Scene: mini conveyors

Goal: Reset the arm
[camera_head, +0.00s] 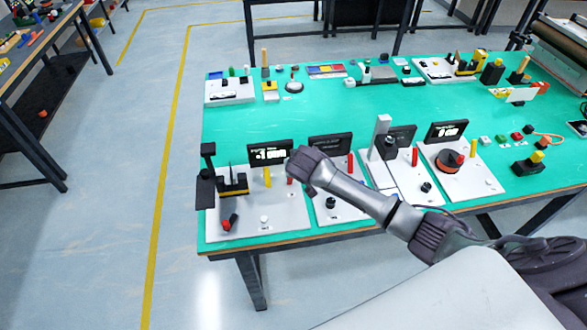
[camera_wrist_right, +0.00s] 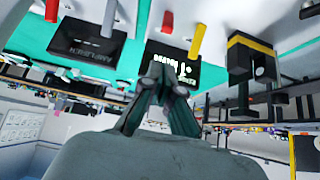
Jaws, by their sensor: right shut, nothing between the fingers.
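My right arm (camera_head: 365,195) reaches in from the lower right of the head view, over the front of the green table. Its wrist end (camera_head: 308,168) is above the left-hand stations, in front of a small black display (camera_head: 270,152). The fingers are hard to make out there. In the right wrist view, which looks upside down, my right gripper (camera_wrist_right: 164,88) is shut with nothing held. Its fingertips appear in front of a black display (camera_wrist_right: 172,66). My left gripper is in neither view.
Several white station plates (camera_head: 285,212) line the table's front edge, with displays, knobs and red and yellow posts. An upright grey block (camera_head: 382,130) stands right of my wrist. The green table's middle (camera_head: 300,120) is clear. Another table (camera_head: 35,65) stands at left.

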